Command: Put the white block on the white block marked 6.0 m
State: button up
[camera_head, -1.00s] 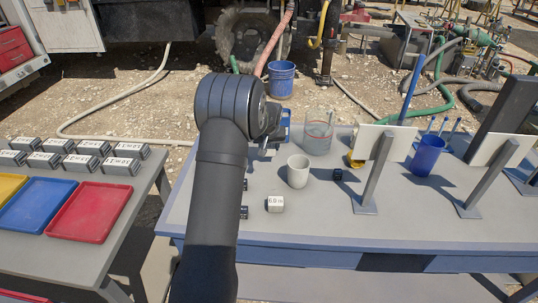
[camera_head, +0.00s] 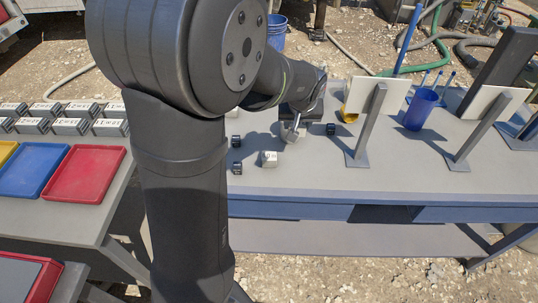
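The white block marked 6.0 m (camera_head: 268,158) sits upright on the grey table (camera_head: 400,180), near its front edge. Its marking is small and hard to read. My gripper (camera_head: 291,132) is low over the table, just behind and to the right of that block and apart from it. A pale shape shows at the gripper's tip; I cannot tell whether it is the fingers or the white cup seen earlier. The finger gap is too small and shaded to read. I see no second plain white block; my arm hides part of the table.
Small dark blocks stand left (camera_head: 237,168) and right (camera_head: 331,129) of the gripper. A blue cup (camera_head: 420,109) and white panels on stands (camera_head: 378,97) are farther right. The left table holds a red tray (camera_head: 84,174), a blue tray (camera_head: 32,170) and several labelled blocks.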

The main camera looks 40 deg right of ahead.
jog(key=s+a, duration=0.4)
jog(key=s, duration=0.1)
send_over(269, 152)
jog(key=s, duration=0.1)
jog(key=f, duration=0.4)
jog(key=a+f, duration=0.1)
jog(key=f, duration=0.1)
jog(key=shift+s+f, duration=0.15)
jog(key=shift+f, duration=2.25)
jog(key=shift+f, duration=0.15)
jog(key=o, duration=1)
